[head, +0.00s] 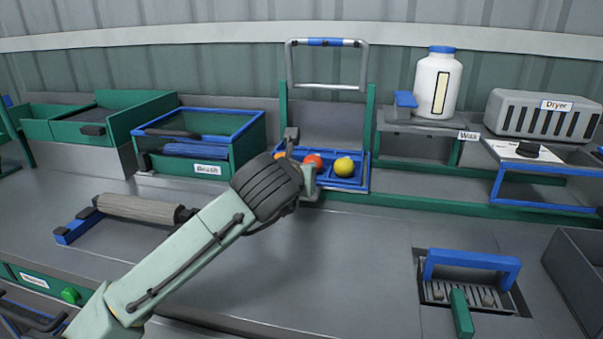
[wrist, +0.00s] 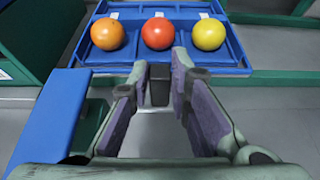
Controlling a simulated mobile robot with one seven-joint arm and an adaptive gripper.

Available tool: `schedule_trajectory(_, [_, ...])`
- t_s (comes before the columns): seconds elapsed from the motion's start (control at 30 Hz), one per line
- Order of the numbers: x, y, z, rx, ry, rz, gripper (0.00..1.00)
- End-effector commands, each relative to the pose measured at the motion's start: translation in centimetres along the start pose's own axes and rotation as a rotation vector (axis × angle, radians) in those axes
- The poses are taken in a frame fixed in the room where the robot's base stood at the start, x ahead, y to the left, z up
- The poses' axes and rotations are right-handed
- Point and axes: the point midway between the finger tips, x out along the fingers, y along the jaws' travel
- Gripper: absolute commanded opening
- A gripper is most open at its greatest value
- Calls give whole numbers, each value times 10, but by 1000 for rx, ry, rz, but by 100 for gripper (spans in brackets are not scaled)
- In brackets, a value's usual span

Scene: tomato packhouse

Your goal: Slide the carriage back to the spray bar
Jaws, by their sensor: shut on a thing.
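The carriage is a blue tray (head: 340,185) at the back middle of the bench, between two green rails. It holds an orange (wrist: 108,34), a red (wrist: 158,33) and a yellow (wrist: 208,34) tomato, side by side. A grey arch with a blue top section (head: 325,43), which looks like the spray bar, stands behind and above the tray. My gripper (wrist: 160,80) is at the tray's front edge, its fingers on a dark handle (wrist: 159,92) in front of the red tomato. In the head view my wrist hides the fingers and part of the tray.
The brush box (head: 208,168) stands left of the tray. A roller (head: 135,207) lies front left. A wax bottle (head: 437,82) and dryer (head: 543,115) stand back right. A blue-handled grate (head: 470,267) sits front right. A blue bar (wrist: 50,120) is close left of my gripper.

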Motion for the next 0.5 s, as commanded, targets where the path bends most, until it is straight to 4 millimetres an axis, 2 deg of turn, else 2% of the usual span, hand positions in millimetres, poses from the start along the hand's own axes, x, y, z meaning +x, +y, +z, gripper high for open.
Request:
schedule_trajectory(0.27, [0,6,0,-1,1,14,0])
schedule_trajectory(0.3, [0,6,0,-1,1,14,21])
schedule_trajectory(0.5, [0,6,0,-2,1,12,34])
